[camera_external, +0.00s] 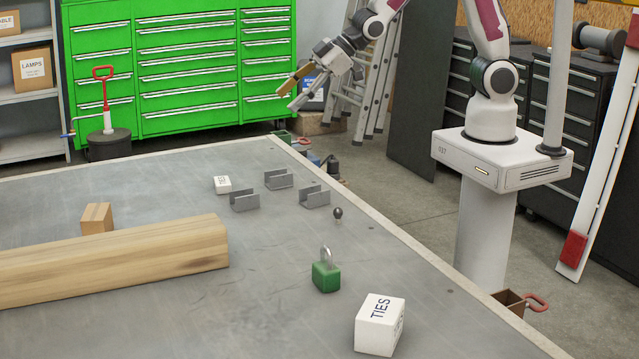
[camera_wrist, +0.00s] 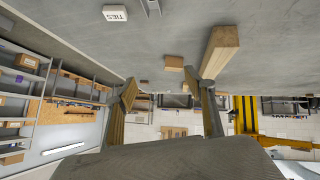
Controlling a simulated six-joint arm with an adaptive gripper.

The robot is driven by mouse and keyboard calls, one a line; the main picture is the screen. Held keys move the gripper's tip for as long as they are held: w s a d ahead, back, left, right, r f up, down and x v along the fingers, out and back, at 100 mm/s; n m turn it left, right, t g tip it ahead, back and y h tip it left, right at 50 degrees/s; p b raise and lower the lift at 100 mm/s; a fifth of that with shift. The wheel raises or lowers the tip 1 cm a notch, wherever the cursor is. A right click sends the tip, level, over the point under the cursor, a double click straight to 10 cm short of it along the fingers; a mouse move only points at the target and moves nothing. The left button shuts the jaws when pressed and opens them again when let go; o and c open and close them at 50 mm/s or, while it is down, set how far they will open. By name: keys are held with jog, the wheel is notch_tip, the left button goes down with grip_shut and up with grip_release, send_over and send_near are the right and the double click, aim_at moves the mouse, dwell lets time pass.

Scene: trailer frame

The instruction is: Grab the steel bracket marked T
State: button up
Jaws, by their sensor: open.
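Three grey steel U-shaped brackets stand on the grey table in the external view: a left one (camera_external: 245,201), a back one (camera_external: 279,180) and a right one (camera_external: 314,197). I cannot read a letter T on any of them. Part of a bracket (camera_wrist: 153,6) shows at the top edge of the wrist view. My gripper (camera_external: 287,100) is open and empty, raised near the far table edge, well apart from the brackets. Its two spread fingers show in the wrist view (camera_wrist: 167,90).
A small white box (camera_external: 222,184) sits beside the brackets. A dark knob (camera_external: 338,213), green padlock (camera_external: 326,276) and white TIES box (camera_external: 380,324) stand nearer the camera. A long wooden beam (camera_external: 120,258) and wooden block (camera_external: 97,217) lie left. The table's bare surface (camera_external: 250,310) is free between them.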

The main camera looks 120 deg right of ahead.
jog(key=w+d+f+t, duration=0.1)
jog(key=w+d+f, duration=0.15)
jog(key=f, duration=0.25)
jog(key=w+d+f, duration=0.2)
jog(key=w+f, duration=0.1)
jog(key=f, duration=0.2)
jog(key=t+y, duration=0.3)
send_near(247, 193)
jog(key=w, duration=0.1)
jog(key=w+a+r, duration=0.1)
jog(key=w+a, duration=0.1)
jog(key=shift+w+a+r, duration=0.15)
jog(key=shift+w+r, duration=0.05)
jog(key=shift+r, duration=0.05)
jog(key=shift+s+f, duration=0.3)
jog(key=shift+f, duration=0.45)
jog(key=shift+x, duration=1.3)
jog(key=shift+x, duration=2.6)
